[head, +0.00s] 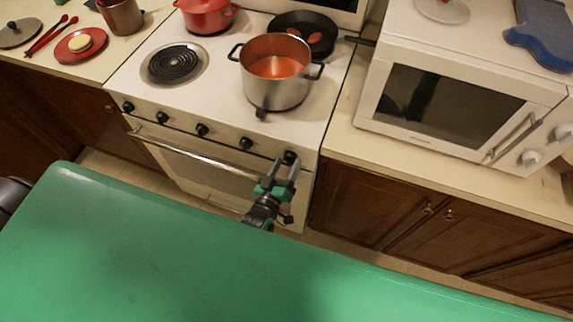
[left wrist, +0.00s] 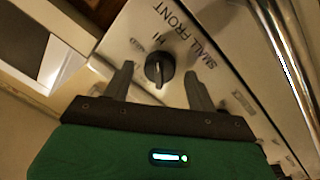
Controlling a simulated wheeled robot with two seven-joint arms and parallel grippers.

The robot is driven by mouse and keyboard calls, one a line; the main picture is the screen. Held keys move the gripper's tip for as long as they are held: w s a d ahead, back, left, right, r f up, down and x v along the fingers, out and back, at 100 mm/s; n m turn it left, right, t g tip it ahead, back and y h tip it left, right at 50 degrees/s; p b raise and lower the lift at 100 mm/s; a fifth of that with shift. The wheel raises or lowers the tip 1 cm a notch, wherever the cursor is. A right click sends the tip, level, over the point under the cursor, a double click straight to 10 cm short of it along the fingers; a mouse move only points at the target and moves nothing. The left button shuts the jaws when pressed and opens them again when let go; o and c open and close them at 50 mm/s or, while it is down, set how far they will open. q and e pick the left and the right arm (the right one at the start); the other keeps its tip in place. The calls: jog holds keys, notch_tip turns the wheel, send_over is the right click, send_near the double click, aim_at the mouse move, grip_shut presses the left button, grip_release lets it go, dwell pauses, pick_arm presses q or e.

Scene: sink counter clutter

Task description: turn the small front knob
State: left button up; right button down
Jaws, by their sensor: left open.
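The small front knob (left wrist: 159,68) is black and round, on the stove's light front panel with the words "SMALL FRONT" printed beside it. In the head view this knob (head: 290,156) is the rightmost in the row. My left gripper (head: 284,168) is open right at the knob. In the left wrist view its two dark fingers (left wrist: 160,82) stand on either side of the knob, with gaps between them and it. The gripper holds nothing. My right gripper is not in view.
The stove (head: 225,95) carries a steel pot (head: 276,95) with orange-red contents, a red pot (head: 205,17) and a dark pan (head: 318,40). The oven handle (head: 190,150) runs below the knobs. A white microwave (head: 440,135) stands on the right counter.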

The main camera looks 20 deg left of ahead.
pick_arm(q)
jog(key=s+a+b, duration=0.1)
jog(key=s+b, duration=0.2)
jog(key=s, duration=1)
jog(key=shift+f, duration=0.4)
jog(key=shift+a, duration=0.1)
